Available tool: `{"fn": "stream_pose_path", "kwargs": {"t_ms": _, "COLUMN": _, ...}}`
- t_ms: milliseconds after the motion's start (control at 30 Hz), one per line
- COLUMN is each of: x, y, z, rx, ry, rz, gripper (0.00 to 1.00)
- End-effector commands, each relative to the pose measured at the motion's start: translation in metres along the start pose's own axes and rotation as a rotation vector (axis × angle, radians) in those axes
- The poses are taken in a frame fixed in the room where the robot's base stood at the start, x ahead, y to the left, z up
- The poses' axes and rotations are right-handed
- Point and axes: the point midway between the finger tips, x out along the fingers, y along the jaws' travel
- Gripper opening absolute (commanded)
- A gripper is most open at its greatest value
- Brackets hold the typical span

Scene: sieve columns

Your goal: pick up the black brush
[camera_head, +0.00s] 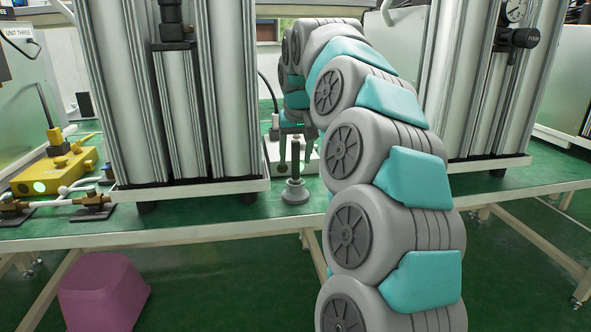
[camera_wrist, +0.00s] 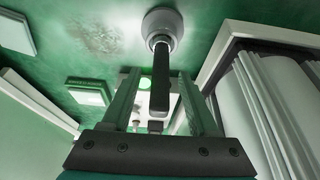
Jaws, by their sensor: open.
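The black brush (camera_head: 295,192) stands upright on the green bench top in the head view, between the two column units. It has a wide round grey base and a thin dark handle. In the wrist view, its black handle (camera_wrist: 160,88) points toward me from the grey round base and appears between my two fingers, with gaps on both sides. My gripper (camera_wrist: 158,78) is open and holds nothing. In the head view my gripper (camera_head: 293,140) is at the upper part of the handle, and my arm hides part of the area behind it.
A left column unit (camera_head: 130,100) stands close beside the brush, and a right column unit (camera_head: 490,100) stands beyond my arm. A white device (camera_head: 312,160) sits just behind the brush. A yellow device (camera_head: 55,172) is at far left. A purple bin (camera_head: 100,290) is below the bench.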

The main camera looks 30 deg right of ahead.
Motion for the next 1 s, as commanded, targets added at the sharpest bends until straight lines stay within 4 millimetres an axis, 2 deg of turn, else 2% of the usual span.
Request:
{"fn": "stream_pose_path", "kwargs": {"t_ms": 67, "x": -0.0002, "y": 0.0, "z": -0.0001, "rx": 0.0, "ry": 0.0, "rz": 0.0, "gripper": 0.6}}
{"fn": "stream_pose_path", "kwargs": {"t_ms": 600, "x": -0.0004, "y": 0.0, "z": 0.0, "rx": 0.0, "ry": 0.0, "rz": 0.0, "gripper": 0.0}}
{"fn": "stream_pose_path", "kwargs": {"t_ms": 1000, "x": -0.0005, "y": 0.0, "z": 0.0, "rx": 0.0, "ry": 0.0, "rz": 0.0, "gripper": 0.0}}
